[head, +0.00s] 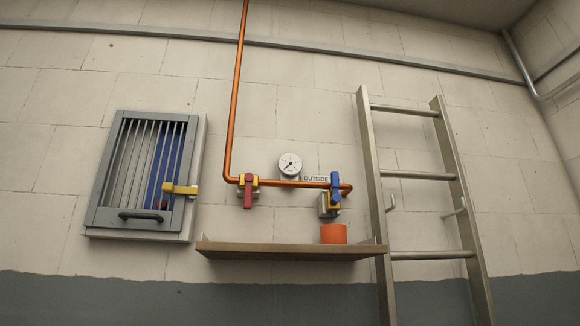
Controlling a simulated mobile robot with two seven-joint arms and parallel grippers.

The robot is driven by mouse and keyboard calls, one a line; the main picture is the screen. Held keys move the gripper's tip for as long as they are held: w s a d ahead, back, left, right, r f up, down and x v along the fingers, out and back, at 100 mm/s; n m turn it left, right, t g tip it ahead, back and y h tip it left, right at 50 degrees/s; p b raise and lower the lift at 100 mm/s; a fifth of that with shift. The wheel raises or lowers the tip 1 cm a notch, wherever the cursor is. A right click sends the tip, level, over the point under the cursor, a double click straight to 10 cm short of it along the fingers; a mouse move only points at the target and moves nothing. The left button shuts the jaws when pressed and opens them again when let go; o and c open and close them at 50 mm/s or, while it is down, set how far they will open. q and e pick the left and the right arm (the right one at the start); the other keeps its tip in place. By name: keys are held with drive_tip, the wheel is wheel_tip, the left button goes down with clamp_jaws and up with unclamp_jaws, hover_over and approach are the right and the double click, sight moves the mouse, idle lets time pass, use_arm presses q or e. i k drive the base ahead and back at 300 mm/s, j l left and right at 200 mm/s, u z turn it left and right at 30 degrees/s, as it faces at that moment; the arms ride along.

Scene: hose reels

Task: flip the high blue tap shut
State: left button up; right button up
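The blue tap (335,185) is on the wall at the right end of a horizontal copper pipe (300,184), beside a label reading "OUTSIDE". Its blue lever stands roughly upright, across the line of the horizontal pipe. A yellowish body and a grey fitting show at and below the lever. A red tap (248,192) sits further left on the same pipe, with its lever hanging down. Neither of my grippers is in view.
A round gauge (290,164) is between the taps. A metal ladder (416,175) stands close at right. A barred grey hatch (112,175) with a yellow latch (180,189) is left.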

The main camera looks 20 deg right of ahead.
sight(336, 198)
drive_tip(key=l, duration=0.5)
drive_tip(key=k+l, duration=0.15)
drive_tip(key=l, duration=0.85)
drive_tip(key=k, duration=0.05)
